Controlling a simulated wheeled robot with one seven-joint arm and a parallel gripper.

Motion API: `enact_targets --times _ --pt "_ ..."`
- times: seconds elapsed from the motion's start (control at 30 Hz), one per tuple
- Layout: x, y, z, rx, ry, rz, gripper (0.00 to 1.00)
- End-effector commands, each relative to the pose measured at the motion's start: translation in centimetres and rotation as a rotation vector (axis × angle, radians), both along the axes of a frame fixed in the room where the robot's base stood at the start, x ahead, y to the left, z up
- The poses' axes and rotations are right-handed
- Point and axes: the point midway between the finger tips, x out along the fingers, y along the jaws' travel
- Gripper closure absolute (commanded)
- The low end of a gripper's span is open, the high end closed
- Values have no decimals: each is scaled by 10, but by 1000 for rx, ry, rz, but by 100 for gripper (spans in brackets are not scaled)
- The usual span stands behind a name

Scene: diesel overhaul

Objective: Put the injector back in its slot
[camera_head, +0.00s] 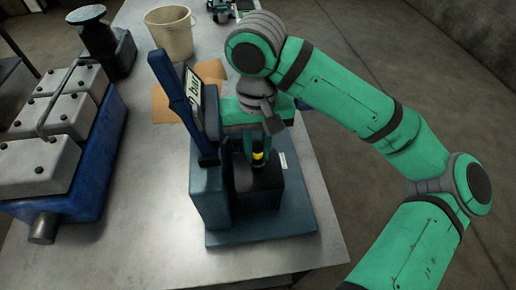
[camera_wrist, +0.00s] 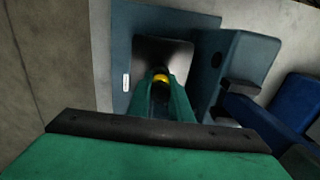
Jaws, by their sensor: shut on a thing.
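The injector (camera_head: 258,156) shows as a small dark piece with a yellow band. My gripper (camera_head: 258,146) is shut on it and points down over the dark block of the blue test stand (camera_head: 275,222). In the wrist view the injector's yellow band (camera_wrist: 161,78) sits between my green fingertips (camera_wrist: 161,86), over a dark square block. The injector's lower end is hidden, so I cannot tell whether it touches or enters the block. The engine (camera_head: 68,190), blue with grey covers, stands at the left; no slot in it is clearly visible.
The stand's upright carries a display reading about 0 bar (camera_head: 195,95) and a blue lever (camera_head: 180,100), close left of my gripper. A beige bucket (camera_head: 170,32), cardboard (camera_head: 163,105) and a dark device (camera_head: 100,42) stand behind. The front metal table (camera_head: 150,240) is clear.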

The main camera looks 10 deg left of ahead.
Motion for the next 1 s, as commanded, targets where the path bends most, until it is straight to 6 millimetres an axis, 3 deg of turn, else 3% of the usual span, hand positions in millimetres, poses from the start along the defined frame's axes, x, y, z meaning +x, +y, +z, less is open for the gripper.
enact_targets --times 1.0 --pt "0 1 -22 0 1 3 100"
